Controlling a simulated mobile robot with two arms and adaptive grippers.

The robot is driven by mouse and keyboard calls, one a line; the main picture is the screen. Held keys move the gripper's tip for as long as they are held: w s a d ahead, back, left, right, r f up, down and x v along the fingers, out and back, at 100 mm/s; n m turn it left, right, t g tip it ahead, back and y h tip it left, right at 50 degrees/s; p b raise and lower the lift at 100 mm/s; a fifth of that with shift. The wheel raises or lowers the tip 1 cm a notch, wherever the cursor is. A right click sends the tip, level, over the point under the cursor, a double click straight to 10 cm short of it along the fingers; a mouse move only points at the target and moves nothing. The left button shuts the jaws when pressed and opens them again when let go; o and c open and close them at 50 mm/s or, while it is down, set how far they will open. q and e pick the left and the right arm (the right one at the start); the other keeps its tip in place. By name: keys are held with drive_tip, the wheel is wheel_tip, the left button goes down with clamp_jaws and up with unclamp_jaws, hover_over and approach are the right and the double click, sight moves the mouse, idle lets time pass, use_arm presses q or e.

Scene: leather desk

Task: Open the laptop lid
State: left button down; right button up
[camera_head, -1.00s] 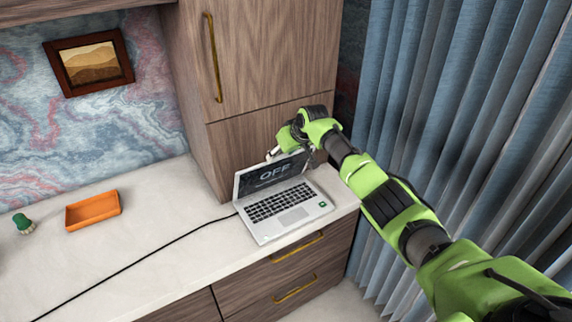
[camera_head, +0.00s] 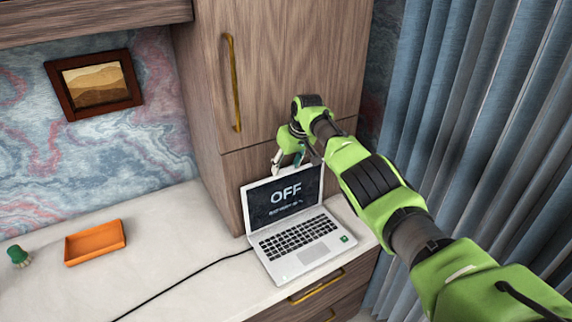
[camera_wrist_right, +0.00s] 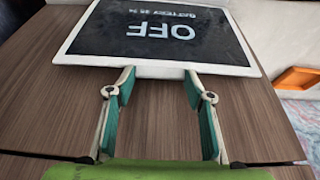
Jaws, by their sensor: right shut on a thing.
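The silver laptop (camera_head: 311,256) stands on the white counter. Its lid (camera_head: 284,197) is raised, and the dark screen faces outward with the word OFF on it. The keyboard is fully visible. My right gripper (camera_head: 287,164) is at the top edge of the lid, coming from above and behind. In the right wrist view, the green-padded fingers of my right gripper (camera_wrist_right: 160,75) stand apart at the lid's edge (camera_wrist_right: 157,71), shut on the lid. My left gripper is not in view.
An orange tray (camera_head: 95,243) and a small green-topped object (camera_head: 18,256) stand on the counter (camera_head: 170,245) at left. A black cable (camera_head: 180,277) runs to the laptop. A wooden cabinet (camera_head: 285,70) rises behind it; blue curtains (camera_head: 470,120) hang at right.

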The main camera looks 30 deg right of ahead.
drive_tip(key=shift+w+a+r, duration=0.1)
drive_tip(key=shift+w+a, duration=0.05)
idle(0.3)
drive_tip(key=o, duration=1.6)
drive_tip(key=shift+v, duration=0.95)
drive_tip(key=v, duration=1)
